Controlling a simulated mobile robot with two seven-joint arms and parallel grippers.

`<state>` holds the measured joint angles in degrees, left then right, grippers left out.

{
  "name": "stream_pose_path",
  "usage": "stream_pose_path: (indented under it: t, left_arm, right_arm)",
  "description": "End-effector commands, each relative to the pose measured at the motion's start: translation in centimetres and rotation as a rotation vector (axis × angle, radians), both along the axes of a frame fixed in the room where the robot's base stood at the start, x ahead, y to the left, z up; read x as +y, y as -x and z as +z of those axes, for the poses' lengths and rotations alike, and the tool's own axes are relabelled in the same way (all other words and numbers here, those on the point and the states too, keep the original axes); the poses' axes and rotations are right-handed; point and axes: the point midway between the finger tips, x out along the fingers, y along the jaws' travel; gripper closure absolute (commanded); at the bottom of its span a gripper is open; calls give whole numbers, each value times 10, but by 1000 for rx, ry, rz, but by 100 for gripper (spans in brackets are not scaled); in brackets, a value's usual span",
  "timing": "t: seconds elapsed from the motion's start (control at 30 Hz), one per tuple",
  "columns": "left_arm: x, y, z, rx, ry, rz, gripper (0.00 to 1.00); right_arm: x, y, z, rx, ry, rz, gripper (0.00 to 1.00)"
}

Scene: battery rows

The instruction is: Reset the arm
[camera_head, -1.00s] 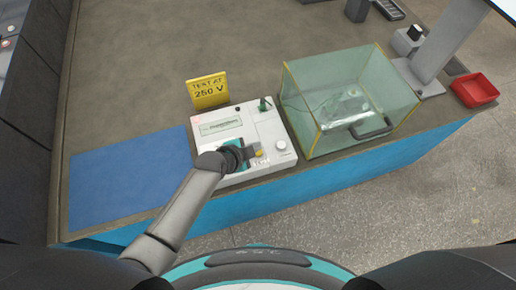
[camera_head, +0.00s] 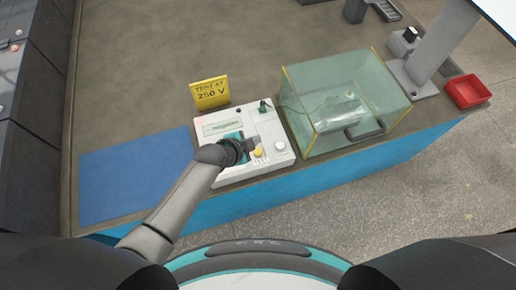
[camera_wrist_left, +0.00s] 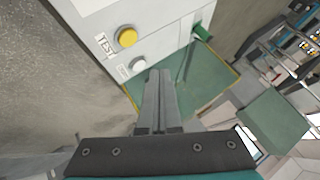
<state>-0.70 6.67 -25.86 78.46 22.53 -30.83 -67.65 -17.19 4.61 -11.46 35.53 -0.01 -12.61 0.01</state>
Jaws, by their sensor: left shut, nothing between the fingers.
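My left gripper (camera_head: 250,148) is over the front part of the white tester (camera_head: 277,128) on the bench, just left of its yellow button (camera_head: 259,153). In the left wrist view its two fingers (camera_wrist_left: 161,76) are together with nothing between them. That view also shows the yellow button (camera_wrist_left: 128,37), labelled TEST, and a pale round knob (camera_wrist_left: 138,65), both apart from the fingertips. A green lever (camera_head: 264,106) stands at the tester's back. My arm hides the tester's front left corner. My right gripper is not in view.
A clear glass case (camera_head: 318,98) with a dark handle stands right of the tester. A yellow "TEST AT 250 V" sign (camera_head: 209,93) stands behind it. A blue mat (camera_head: 130,175) lies clear at left. A red tray (camera_head: 467,91) is at far right.

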Motion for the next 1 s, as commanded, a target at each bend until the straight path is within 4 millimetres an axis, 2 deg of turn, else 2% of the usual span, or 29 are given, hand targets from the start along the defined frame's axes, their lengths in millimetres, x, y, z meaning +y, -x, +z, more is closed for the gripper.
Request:
stream_pose_path:
  t: [0.7,0.87,1.0]
  left_arm:
    - [0,2,1,8,5,8,100]
    - [5,20,11,93,51,82,100]
    - [21,47,29,222,102,225,100]
  right_arm:
    - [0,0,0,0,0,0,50]
    - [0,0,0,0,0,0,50]
    - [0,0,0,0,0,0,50]
